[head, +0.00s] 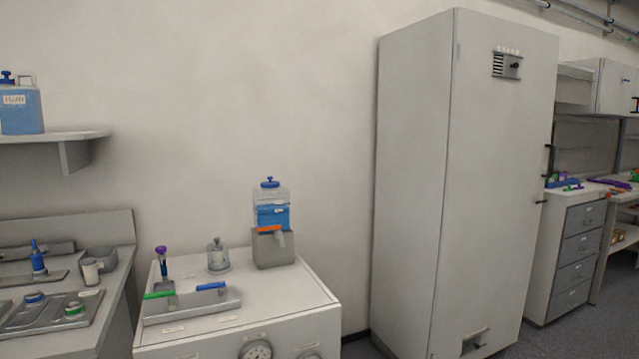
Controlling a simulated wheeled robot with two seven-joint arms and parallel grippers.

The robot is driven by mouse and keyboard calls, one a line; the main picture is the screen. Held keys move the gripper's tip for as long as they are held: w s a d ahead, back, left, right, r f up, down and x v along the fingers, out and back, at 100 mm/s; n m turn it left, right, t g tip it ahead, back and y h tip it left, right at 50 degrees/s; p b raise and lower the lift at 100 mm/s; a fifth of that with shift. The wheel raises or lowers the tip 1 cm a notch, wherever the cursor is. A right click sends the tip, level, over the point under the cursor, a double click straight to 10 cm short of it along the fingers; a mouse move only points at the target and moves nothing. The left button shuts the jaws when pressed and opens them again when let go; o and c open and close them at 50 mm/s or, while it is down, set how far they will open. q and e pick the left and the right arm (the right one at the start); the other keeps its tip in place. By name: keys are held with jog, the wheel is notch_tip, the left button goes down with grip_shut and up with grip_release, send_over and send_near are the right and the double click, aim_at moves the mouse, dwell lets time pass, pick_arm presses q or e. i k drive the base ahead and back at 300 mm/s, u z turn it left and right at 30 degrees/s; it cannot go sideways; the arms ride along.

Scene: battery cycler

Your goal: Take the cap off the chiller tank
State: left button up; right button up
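A clear tank (271,215) partly filled with blue liquid stands in a grey holder (273,250) at the back right of a white cabinet's top. I take it to be the chiller tank, but I can read no label on it. A blue cap (269,183) sits on its top. An orange bar (268,229) crosses the front of the tank near the holder's upper edge. Neither of my grippers shows in the head view.
The white cabinet (240,337) also bears a grey rack (192,308) with green and blue handles and a small clear jar (217,258). A tall grey cabinet (415,190) stands to the right. A wall shelf (75,136) holds a blue jug (20,108).

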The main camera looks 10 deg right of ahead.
aim_at(266, 185)
jog(key=z, duration=1.25)
jog(key=i, duration=3.25)
jog(key=u, duration=1.75)
jog(key=i, duration=0.3)
jog(key=u, duration=1.3)
